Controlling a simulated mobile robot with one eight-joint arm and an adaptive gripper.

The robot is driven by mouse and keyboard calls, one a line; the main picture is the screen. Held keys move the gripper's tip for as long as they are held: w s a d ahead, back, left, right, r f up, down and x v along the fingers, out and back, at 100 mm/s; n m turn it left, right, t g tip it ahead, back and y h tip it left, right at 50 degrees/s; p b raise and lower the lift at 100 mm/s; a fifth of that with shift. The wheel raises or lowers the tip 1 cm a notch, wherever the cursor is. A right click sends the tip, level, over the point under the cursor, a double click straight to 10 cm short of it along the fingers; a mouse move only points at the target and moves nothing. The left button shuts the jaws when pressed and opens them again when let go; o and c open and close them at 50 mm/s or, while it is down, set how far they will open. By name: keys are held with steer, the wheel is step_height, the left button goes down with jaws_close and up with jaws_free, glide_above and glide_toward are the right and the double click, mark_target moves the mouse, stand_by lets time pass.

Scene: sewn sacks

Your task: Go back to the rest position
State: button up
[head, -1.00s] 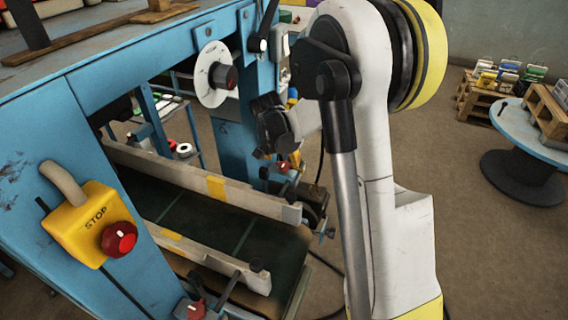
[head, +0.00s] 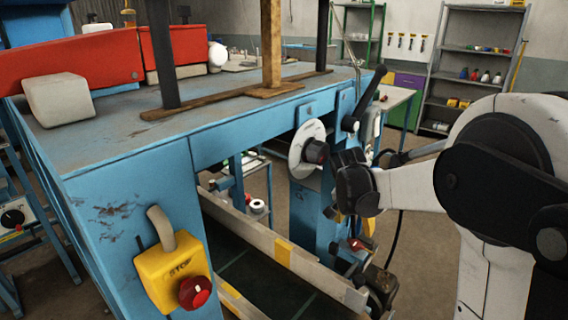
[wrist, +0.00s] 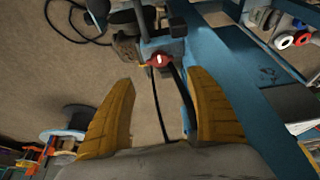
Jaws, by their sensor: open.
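My gripper shows in the wrist view (wrist: 163,112) as two yellow-brown ribbed fingers spread wide apart, with nothing between them. Past the fingers lie the floor, a dark cable and a red knob (wrist: 160,60) on the blue machine. In the head view my white and black arm fills the right side, close to the machine's side; its fingers are too hidden there to make out. The blue machine (head: 130,190) stands at left and centre, with its dark conveyor belt (head: 240,270) between pale side rails.
A yellow stop box (head: 172,270) with a red button sits on the machine's near corner. A white dial disc (head: 303,145) and a black-handled lever (head: 368,98) stick out near my arm. Shelves (head: 470,48) stand at the back right. Open floor lies between.

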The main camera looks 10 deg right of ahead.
steer(key=s+a+r+n+t+y, duration=0.1)
steer(key=s+a+r+n, duration=0.25)
steer(key=s, duration=0.25)
steer(key=s+a+r+n+t+y, duration=0.1)
steer(key=s+a+r+n, duration=0.1)
steer(key=s+a+r, duration=0.3)
steer(key=s+a+f+n+t+y, duration=0.1)
steer(key=s+a+n, duration=0.3)
steer(key=s, duration=0.9)
steer(key=shift+a+f+n+t+y, duration=0.4)
steer(key=shift+a+t, duration=0.3)
steer(key=shift+a, duration=0.45)
